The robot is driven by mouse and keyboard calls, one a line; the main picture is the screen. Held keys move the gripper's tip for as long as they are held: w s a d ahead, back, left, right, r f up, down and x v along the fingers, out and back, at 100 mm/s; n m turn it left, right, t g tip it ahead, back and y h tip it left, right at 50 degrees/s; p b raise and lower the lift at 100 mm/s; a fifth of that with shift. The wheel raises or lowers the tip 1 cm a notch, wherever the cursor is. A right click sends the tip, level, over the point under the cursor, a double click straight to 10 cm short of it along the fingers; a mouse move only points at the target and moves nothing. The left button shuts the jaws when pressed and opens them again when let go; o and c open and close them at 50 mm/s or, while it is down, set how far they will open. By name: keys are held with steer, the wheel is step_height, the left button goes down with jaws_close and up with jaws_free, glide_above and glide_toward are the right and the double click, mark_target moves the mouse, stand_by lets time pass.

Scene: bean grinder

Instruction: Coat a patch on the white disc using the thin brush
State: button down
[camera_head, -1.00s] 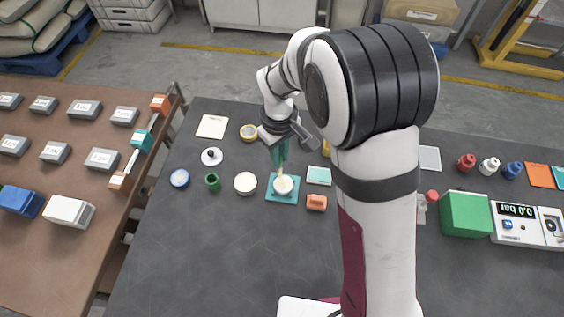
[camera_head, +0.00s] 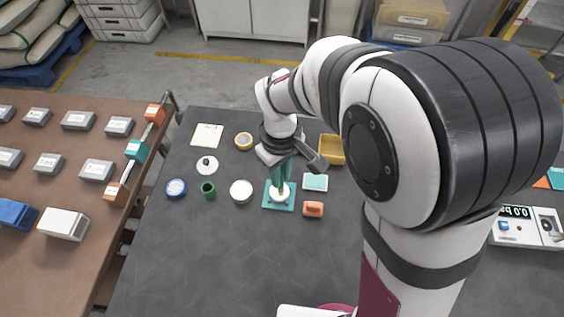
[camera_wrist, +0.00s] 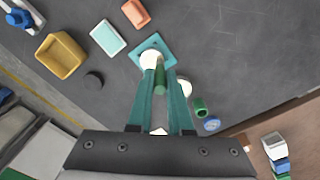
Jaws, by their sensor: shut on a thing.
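The white disc (camera_head: 278,195) lies on a teal square base (camera_head: 290,205) on the dark table. It also shows in the wrist view (camera_wrist: 150,57), just beyond my fingertips and partly covered by them. My gripper (camera_head: 281,180) points down above the disc, with its teal fingers closed in around a slim green brush (camera_wrist: 160,76). The brush is mostly hidden by the fingers. Its lower end is at or just above the disc; I cannot tell whether it touches. No coated patch can be made out on the disc.
A white round dish (camera_head: 241,191) and a green cup (camera_head: 208,191) stand left of the base. A pale teal tray (camera_head: 315,182) and an orange block (camera_head: 313,209) are close on its right. A yellow bin (camera_head: 331,149) is behind. The front table is clear.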

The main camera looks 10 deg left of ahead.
steer(key=shift+r, duration=1.95)
